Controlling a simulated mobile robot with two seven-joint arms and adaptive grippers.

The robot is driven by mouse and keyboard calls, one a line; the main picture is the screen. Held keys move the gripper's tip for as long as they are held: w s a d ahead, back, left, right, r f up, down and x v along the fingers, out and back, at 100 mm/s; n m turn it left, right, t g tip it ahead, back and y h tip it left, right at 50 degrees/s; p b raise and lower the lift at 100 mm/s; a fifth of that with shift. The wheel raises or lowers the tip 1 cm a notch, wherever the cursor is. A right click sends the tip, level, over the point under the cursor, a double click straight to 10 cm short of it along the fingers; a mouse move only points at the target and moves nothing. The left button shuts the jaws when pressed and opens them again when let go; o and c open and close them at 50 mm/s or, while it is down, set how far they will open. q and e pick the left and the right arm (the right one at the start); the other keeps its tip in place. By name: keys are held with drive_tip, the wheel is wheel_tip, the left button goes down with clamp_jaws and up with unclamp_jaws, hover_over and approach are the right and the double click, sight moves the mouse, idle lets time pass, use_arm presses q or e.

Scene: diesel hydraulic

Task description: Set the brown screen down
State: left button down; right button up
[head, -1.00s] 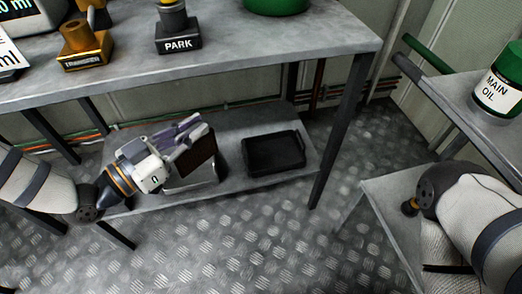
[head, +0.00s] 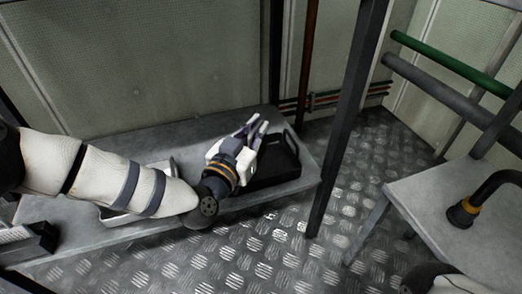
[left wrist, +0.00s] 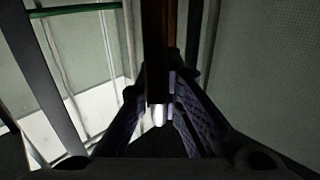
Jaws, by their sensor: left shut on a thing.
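My left gripper (head: 254,128) is over the black tray (head: 285,168) on the low grey shelf, with its fingers pointing toward the wall. In the left wrist view it is shut on the brown screen (left wrist: 155,50), which stands edge-on between the fingers. In the head view the screen is hardly told from the dark tray and the gripper hides much of that area. I cannot tell whether the screen touches the tray. My right gripper is not in view.
A pale metal tray (head: 125,214) lies on the shelf, partly behind my left arm. A grey side stand (head: 425,205) at right holds a black curved handle (head: 497,187).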

use_arm(q)
drive_tip(key=shift+w+d+f, duration=0.15)
drive_tip(key=shift+d+f, duration=0.1)
drive_tip(key=shift+f, duration=0.1)
drive_tip(key=shift+w+d+f+b, duration=0.15)
drive_tip(key=shift+f+b, duration=0.4)
drive_tip(key=shift+f, duration=0.45)
drive_tip(key=shift+d+f+b, duration=0.1)
drive_tip(key=shift+f+b, duration=0.45)
drive_tip(key=shift+f, duration=0.45)
drive_tip(key=c, duration=1.8)
unclamp_jaws()
drive_tip(key=shift+o, duration=0.2)
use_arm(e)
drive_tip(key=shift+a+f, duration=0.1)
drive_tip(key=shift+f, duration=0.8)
use_arm(q)
drive_tip(key=p+v, duration=0.5)
drive_tip(key=v, duration=0.7)
drive_tip(key=shift+r+p, duration=0.2)
drive_tip(key=shift+p, duration=0.15)
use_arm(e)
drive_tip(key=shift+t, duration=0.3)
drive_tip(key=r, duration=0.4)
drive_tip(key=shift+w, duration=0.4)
